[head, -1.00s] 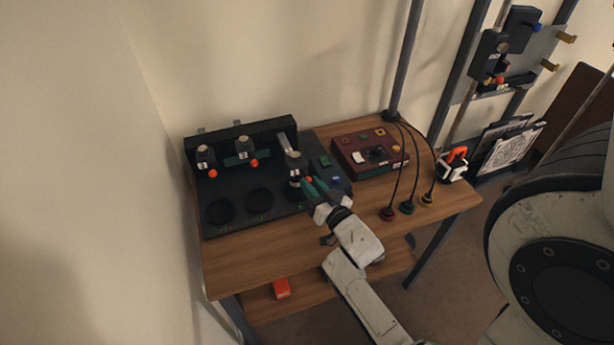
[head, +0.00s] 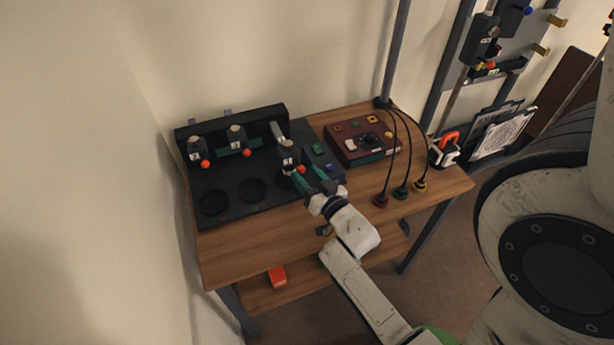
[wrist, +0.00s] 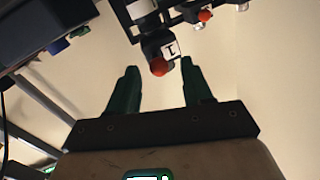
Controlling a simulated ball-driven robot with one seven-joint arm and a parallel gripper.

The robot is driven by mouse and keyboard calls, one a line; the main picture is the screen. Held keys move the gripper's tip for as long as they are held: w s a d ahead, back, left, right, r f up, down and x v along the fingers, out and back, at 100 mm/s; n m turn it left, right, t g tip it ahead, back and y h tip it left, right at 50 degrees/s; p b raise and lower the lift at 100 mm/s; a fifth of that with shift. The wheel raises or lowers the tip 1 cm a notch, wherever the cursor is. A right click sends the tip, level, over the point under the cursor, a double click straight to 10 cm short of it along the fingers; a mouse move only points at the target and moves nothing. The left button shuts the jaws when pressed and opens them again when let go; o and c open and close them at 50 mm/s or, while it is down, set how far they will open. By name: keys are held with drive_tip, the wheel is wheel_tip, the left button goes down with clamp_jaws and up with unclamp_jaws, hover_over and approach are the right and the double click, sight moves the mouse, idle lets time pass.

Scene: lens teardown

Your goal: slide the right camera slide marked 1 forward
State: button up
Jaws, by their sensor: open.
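The right camera slide (head: 288,153) is a dark unit with a white label and an orange-red knob, at the front end of a light rail on the black bench panel (head: 232,207). In the wrist view the slide's label reads 1 (wrist: 171,50), and its knob (wrist: 159,68) shows just beyond and between my fingertips. My gripper (head: 309,175) is open and empty, with green fingers on the near right side of the slide. It also shows in the wrist view (wrist: 160,68), one finger to each side of the knob. I cannot tell whether a finger touches the slide.
Two similar slides, left (head: 196,150) and middle (head: 238,139), sit further back. Round dark openings (head: 214,202) lie in the panel. A maroon control box (head: 362,142) stands right, with cabled plugs (head: 381,201) beyond my gripper. The wooden table front (head: 250,245) is clear.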

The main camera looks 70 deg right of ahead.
drive_tip(key=b+v, duration=0.2)
drive_tip(key=v, duration=0.8)
drive_tip(key=shift+s+a, duration=0.2)
drive_tip(key=w+a+n+g+y, duration=0.1)
drive_tip(key=w+a+y, duration=0.1)
drive_tip(key=w, duration=0.2)
drive_tip(key=w+a+f+n+g+y, duration=0.1)
drive_tip(key=w+a+n+y, duration=0.1)
drive_tip(key=w, duration=0.1)
drive_tip(key=w+a+f+n+g+y, duration=0.1)
drive_tip(key=w+a+g+y, duration=0.1)
drive_tip(key=w+a, duration=0.1)
drive_tip(key=shift+w+f+y, duration=0.1)
drive_tip(key=shift+w+y, duration=0.2)
drive_tip(key=shift+w, duration=0.55)
drive_tip(key=a+r+n+g+y, duration=0.1)
drive_tip(key=a+n+g+y, duration=0.4)
drive_tip(key=a, duration=0.8)
drive_tip(key=s+d+f+g, duration=0.1)
drive_tip(key=s+f+g, duration=0.3)
drive_tip(key=s, duration=0.7)
wheel_tip(320, 180, down, 2)
drive_tip(key=shift+s+d+f+h, duration=0.1)
drive_tip(key=shift+s+d+h, duration=0.2)
drive_tip(key=shift+h, duration=0.1)
